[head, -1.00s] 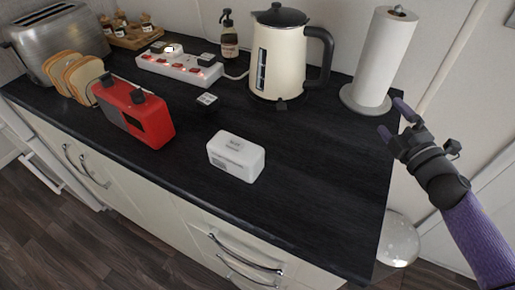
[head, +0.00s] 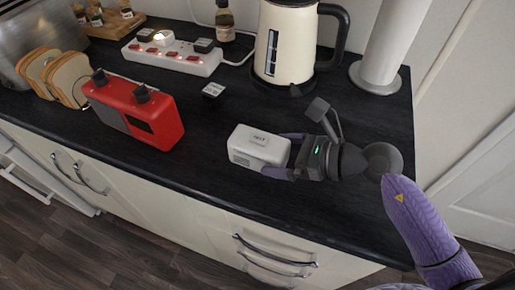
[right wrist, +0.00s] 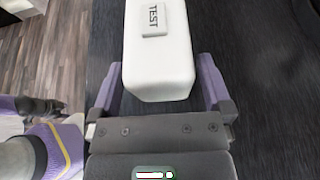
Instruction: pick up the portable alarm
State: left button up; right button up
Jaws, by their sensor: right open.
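The portable alarm is a white rounded box (head: 258,148) with a TEST button on top, lying on the black worktop near its front edge. It also shows in the right wrist view (right wrist: 160,60), reaching in between the fingers. My right gripper (head: 281,155) is open, low over the worktop, with one purple finger on each side of the alarm's right end. My left gripper does not show clearly in any view.
A red radio or toaster-like box (head: 137,112) stands left of the alarm, with bread slices (head: 55,76) beyond it. The worktop at right is clear.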

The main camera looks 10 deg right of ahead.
jog(key=shift+w+a+f, duration=0.3)
jog(key=shift+w+a, duration=0.05)
jog(key=shift+a, duration=0.15)
jog(key=shift+r, duration=0.1)
jog(key=c, duration=1.2)
